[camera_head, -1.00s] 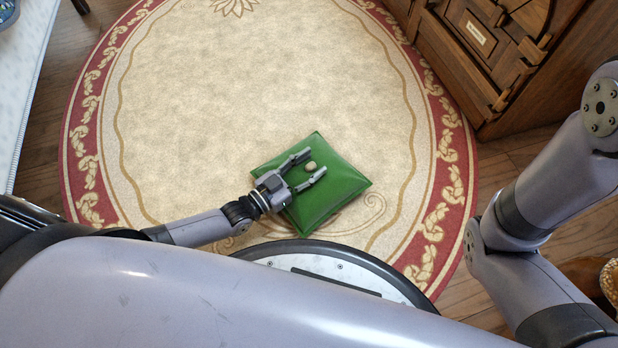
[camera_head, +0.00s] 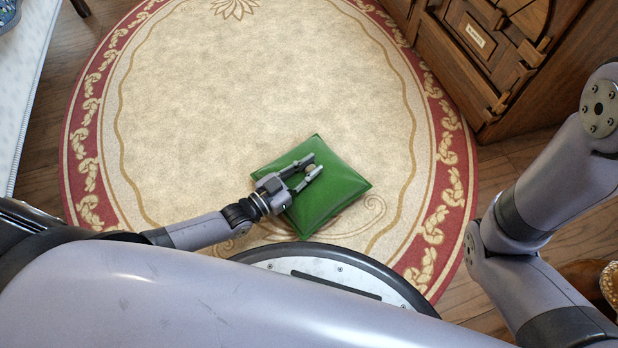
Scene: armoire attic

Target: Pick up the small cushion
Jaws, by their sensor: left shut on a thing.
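The small cushion (camera_head: 335,190) is green and shiny, with a pale round button in its middle. It lies on the rug just in front of my base. My left gripper (camera_head: 311,169) reaches over it from the left, its fingers closed in on the button at the cushion's middle. The gripper is shut on the cushion there, and the fingers hide most of the button. I cannot tell from this angle whether the cushion is off the rug. My right arm shows at the right edge, but its gripper is out of view.
The cushion is on a round cream rug (camera_head: 250,90) with a red patterned border. A carved wooden armoire (camera_head: 490,60) stands at the upper right. A white-topped piece of furniture (camera_head: 25,90) is at the left edge. A brown object (camera_head: 590,280) lies at the lower right. The rug's middle is clear.

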